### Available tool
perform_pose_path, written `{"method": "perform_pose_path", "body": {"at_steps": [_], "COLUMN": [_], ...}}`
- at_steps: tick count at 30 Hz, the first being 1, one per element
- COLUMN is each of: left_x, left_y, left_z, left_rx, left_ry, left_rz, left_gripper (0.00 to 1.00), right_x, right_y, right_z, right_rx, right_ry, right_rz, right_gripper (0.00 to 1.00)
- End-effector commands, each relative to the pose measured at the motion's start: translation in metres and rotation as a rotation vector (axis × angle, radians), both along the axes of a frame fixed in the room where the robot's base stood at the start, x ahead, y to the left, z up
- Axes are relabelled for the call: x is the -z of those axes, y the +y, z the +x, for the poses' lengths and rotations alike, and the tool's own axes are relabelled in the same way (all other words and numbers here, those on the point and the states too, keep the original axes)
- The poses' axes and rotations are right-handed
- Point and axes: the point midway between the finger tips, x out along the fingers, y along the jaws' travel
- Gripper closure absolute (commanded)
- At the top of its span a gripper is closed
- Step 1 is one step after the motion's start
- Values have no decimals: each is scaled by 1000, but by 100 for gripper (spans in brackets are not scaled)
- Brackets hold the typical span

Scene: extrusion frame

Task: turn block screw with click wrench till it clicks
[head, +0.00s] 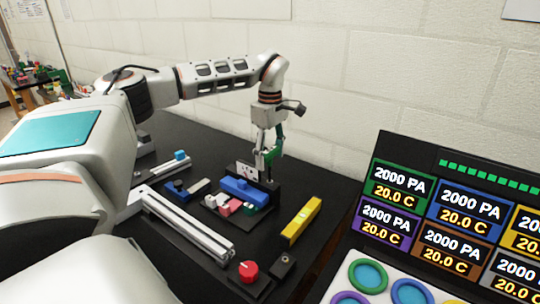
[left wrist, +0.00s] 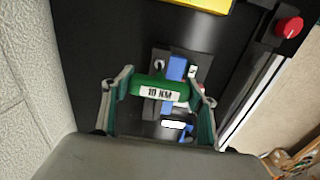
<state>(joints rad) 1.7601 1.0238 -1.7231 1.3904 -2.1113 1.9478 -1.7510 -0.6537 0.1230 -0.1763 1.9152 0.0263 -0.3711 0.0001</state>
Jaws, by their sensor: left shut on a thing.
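My left gripper (head: 267,157) is shut on a green click wrench (head: 278,146) above the back of the black table. The wrench's lower end is hard to make out in both views. Below and in front of the gripper lies a blue block (head: 243,190), which shows partly behind the wrench in the left wrist view (left wrist: 176,68). I cannot make out the block screw. My right gripper is not in view.
A small rack with red, pink and green pieces (head: 235,207) sits by the blue block. A yellow bar (head: 301,220) lies to its right. A silver extrusion (head: 188,226) and a red knob (head: 249,270) are nearer. A panel with coloured displays (head: 455,215) stands at right; a wall is behind.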

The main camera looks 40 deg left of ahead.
Motion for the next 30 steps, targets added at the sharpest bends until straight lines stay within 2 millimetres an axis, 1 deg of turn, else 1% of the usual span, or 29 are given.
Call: {"method": "perform_pose_path", "body": {"at_steps": [4,14,30], "left_x": [3,1,-28], "left_y": [0,0,0], "left_z": [-1,-1,0], "left_rx": [-86,-91,-89], "left_ry": [6,5,-1], "left_rz": [0,1,1], "left_gripper": [72,72,72], "right_x": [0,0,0], "right_y": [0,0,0], "right_z": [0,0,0], "right_rx": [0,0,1], "right_ry": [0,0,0], "right_rz": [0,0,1], "right_gripper": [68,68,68]}}
